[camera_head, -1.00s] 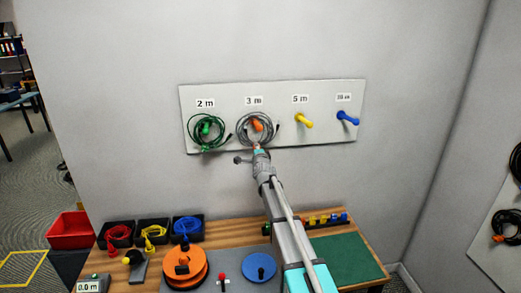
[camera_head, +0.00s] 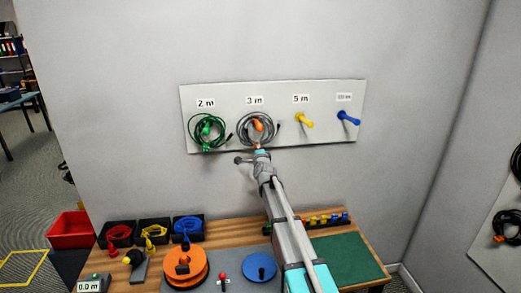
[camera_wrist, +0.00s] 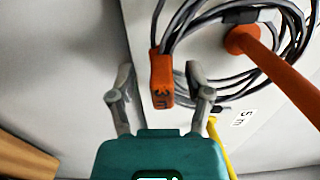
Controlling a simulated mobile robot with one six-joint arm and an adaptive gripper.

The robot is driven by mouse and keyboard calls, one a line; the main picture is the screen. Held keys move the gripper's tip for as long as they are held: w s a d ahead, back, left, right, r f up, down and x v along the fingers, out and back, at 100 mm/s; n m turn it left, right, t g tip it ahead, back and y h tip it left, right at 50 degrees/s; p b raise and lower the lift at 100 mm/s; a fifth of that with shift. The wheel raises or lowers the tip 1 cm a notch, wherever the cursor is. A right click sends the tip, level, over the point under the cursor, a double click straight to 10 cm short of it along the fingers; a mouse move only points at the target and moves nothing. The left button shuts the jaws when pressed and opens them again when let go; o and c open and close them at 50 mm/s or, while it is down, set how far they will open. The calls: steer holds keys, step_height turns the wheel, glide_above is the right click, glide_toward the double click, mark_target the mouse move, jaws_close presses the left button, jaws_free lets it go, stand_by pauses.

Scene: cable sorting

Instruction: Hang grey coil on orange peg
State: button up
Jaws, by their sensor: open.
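The grey coil (camera_head: 243,131) hangs around the orange peg (camera_head: 257,124) under the "3 m" label on the white wall board. In the wrist view the grey coil (camera_wrist: 206,15) loops around the orange peg (camera_wrist: 275,70), with an orange tag (camera_wrist: 161,80) marked "3 m" hanging from it. My gripper (camera_wrist: 164,88) is open, its two fingers on either side of the tag and apart from it as far as I can see. In the head view my gripper (camera_head: 257,149) is just below the coil, small and partly hidden by the arm.
A green coil (camera_head: 192,130) hangs on the green peg to the left. The yellow peg (camera_head: 304,121) and blue peg (camera_head: 348,118) are bare. Below, the wooden bench (camera_head: 235,231) holds black bins with cables, an orange reel (camera_head: 184,268) and a blue disc (camera_head: 260,267).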

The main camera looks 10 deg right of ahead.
steer(key=s, duration=0.7)
steer(key=shift+s, duration=0.25)
stand_by(0.3)
steer(key=s+a+f+n+g+y, duration=0.1)
steer(key=s+f+n+g, duration=0.7)
steer(key=s, duration=0.5)
steer(key=s+f+n+g, duration=0.5)
steer(key=s+f+n, duration=0.3)
steer(key=s, duration=0.5)
steer(key=s+d+f+n+g, duration=0.1)
steer(key=s+g, duration=0.1)
steer(key=s, duration=0.4)
steer(key=s+d+f+g+h, duration=0.1)
steer(key=s+d+f+g, duration=0.1)
steer(key=s, duration=0.4)
steer(key=shift+s+n+g, duration=0.35)
steer(key=shift+n+g, duration=0.05)
steer(key=shift+g, duration=0.2)
